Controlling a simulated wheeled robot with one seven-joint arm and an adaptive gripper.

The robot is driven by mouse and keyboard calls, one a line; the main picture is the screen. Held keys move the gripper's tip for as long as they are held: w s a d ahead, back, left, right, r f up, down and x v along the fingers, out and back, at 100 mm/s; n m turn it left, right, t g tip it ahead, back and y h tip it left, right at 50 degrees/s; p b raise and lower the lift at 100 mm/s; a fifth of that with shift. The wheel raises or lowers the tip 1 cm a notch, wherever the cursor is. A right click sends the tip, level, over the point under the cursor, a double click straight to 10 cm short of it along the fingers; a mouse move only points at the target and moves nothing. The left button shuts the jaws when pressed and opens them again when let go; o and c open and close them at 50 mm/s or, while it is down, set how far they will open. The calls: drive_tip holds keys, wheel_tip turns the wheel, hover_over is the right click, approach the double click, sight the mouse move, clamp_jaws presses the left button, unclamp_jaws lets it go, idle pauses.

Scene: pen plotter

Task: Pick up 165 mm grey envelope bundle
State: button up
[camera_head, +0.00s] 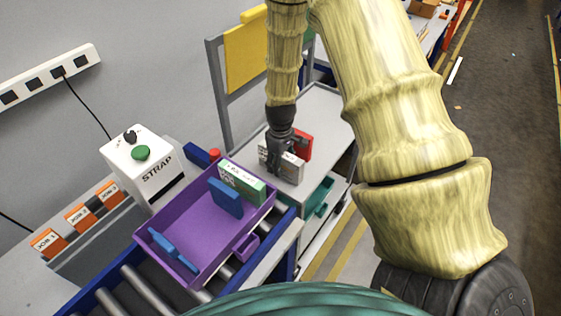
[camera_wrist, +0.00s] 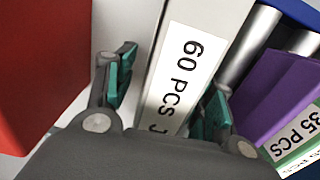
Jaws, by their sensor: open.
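The grey envelope bundle (camera_head: 291,170) stands on the grey bench top, with a white label on its upper edge. In the wrist view the bundle (camera_wrist: 185,70) fills the space between the fingers, and its label reads "60 PCS". My gripper (camera_head: 275,163) points down at the bundle in the head view. In the wrist view my gripper (camera_wrist: 170,90) is open, with one green-padded finger on each side of the bundle. The left finger appears apart from it. I cannot tell whether the right one touches. The gripper hides part of the bundle in the head view.
A red block (camera_head: 303,144) stands close behind the bundle; a red surface (camera_wrist: 40,65) fills the wrist view's left side. A purple tray (camera_head: 205,238) on rollers holds a green-and-white bundle (camera_head: 241,181) and blue pieces. The bench top (camera_head: 318,108) behind is clear.

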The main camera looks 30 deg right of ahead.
clamp_jaws()
drive_tip(key=shift+r, duration=0.15)
